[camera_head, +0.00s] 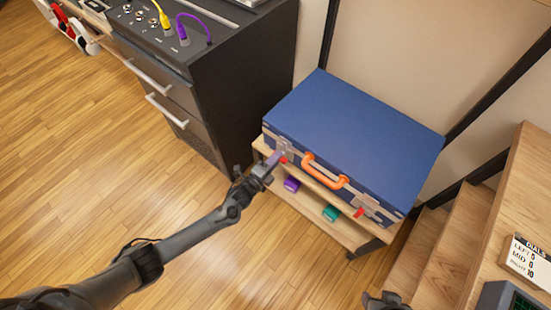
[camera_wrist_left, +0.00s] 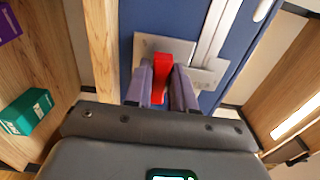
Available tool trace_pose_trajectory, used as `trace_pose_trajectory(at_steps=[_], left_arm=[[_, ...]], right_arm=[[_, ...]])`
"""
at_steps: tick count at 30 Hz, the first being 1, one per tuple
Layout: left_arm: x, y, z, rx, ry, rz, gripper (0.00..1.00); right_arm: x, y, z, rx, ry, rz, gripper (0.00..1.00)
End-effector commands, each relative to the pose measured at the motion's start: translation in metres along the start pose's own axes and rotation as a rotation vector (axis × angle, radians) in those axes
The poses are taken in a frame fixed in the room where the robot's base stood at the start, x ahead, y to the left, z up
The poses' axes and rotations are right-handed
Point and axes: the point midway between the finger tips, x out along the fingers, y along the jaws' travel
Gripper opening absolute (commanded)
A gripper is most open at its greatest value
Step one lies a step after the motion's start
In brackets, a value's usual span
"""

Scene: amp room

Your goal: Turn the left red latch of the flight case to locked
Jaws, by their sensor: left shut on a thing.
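The blue flight case (camera_head: 355,125) lies closed on a wooden shelf unit, with an orange handle (camera_head: 325,175) on its front. Its left red latch (camera_head: 284,160) sits on a metal plate and shows larger in the left wrist view (camera_wrist_left: 161,68). My left gripper (camera_head: 273,162) is at the case's front left corner, its two purple-grey fingers (camera_wrist_left: 160,88) shut on the left red latch, one on each side. The fingers hide part of the latch. The right red latch (camera_head: 359,212) is free. Part of my right gripper (camera_head: 385,301) shows at the bottom edge; its fingers are unclear.
A purple box (camera_head: 291,184) and a teal box (camera_head: 331,213) sit on the lower shelf. A black drawer cabinet (camera_head: 225,90) with cables stands close on the left. Wooden steps (camera_head: 450,240) stand on the right. The floor in front is clear.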

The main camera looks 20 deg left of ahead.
Motion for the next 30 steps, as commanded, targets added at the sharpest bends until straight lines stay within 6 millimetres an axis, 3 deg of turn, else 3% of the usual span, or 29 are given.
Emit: trace_pose_trajectory(at_steps=[8, 9, 13, 23, 30], left_arm=[[0.000, 0.000, 0.000, 0.001, 0.000, 0.000, 0.00], [0.000, 0.000, 0.000, 0.001, 0.000, 0.000, 0.27], [0.000, 0.000, 0.000, 0.000, 0.000, 0.000, 0.47], [-0.002, 0.000, 0.000, -0.001, 0.000, 0.001, 0.47], [-0.026, -0.002, 0.000, -0.001, -0.001, 0.003, 0.47]], right_arm=[[0.000, -0.001, 0.000, 0.005, 0.001, -0.004, 0.46], [0.000, -0.002, -0.001, 0.006, 0.001, -0.005, 0.46], [0.000, -0.002, -0.001, 0.008, 0.002, -0.007, 0.46], [-0.001, -0.002, -0.001, 0.009, 0.002, -0.007, 0.46], [-0.013, -0.001, -0.005, 0.006, 0.001, -0.005, 0.46]])
